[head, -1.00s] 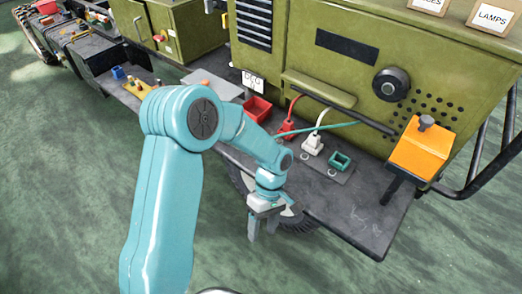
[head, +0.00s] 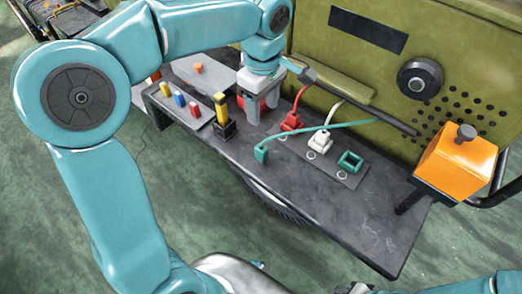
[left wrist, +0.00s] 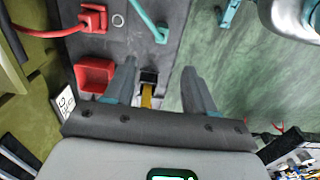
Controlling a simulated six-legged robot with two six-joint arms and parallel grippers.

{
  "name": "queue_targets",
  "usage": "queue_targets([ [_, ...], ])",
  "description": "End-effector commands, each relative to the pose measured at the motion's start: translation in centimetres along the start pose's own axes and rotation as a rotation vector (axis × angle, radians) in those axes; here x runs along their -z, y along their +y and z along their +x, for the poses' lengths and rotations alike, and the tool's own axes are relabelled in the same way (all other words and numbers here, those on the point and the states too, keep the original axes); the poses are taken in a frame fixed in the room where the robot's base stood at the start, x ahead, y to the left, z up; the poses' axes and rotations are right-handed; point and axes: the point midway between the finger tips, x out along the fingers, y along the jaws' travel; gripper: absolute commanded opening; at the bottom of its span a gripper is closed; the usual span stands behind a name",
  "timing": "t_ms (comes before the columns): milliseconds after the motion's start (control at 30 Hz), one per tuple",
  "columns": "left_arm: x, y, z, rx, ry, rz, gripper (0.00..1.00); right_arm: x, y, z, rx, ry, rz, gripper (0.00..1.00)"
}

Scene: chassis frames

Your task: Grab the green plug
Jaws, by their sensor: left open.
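The green plug (head: 261,154) stands on the dark bench top at the end of a teal cable, near the front edge. It also shows in the left wrist view (left wrist: 161,35), beyond the fingertips. An empty green socket (head: 350,161) sits to its right on a plate. My left gripper (head: 262,112) is open and points down, behind and slightly left of the green plug, apart from it. In the left wrist view my left gripper (left wrist: 157,72) has its fingers spread with nothing held; a yellow-and-black piece (left wrist: 147,92) shows beyond the gap. My right gripper cannot be made out.
A red plug (head: 291,121) and a white plug (head: 320,141) sit in the plate with cables. A yellow-topped black block (head: 222,118) stands left of my left gripper. A red bin (left wrist: 95,73) is close by. An orange box (head: 456,163) is at the right; the front-right bench top is clear.

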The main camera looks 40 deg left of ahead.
Motion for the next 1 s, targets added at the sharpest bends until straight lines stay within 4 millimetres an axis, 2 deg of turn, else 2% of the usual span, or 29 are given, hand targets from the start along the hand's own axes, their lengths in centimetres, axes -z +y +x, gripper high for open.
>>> queue_targets([
  [200, -0.1, -0.4, 5.5, 0.01, 0.0, 0.002, 0.55, 0.0, 0.3, 0.8, 0.0, 0.0, 0.0, 0.43],
  [400, 0.1, -0.2, 9.2, 0.008, 0.0, 0.001, 0.55, 0.0, 0.4, 1.1, 0.0, 0.0, 0.0, 0.43],
  [633, 0.3, -0.1, 11.1, 0.007, 0.0, 0.001, 0.55, 0.0, 0.4, 1.1, 0.0, 0.0, 0.0, 0.43],
  [833, 0.7, -0.3, 14.3, 0.009, -0.001, 0.002, 0.55, 0.0, 0.4, 1.2, 0.0, 0.0, 0.0, 0.43],
  [1000, 0.7, -0.2, 15.5, 0.005, -0.001, 0.001, 0.55, 0.0, 0.4, 1.2, 0.0, 0.0, 0.0, 0.43],
])
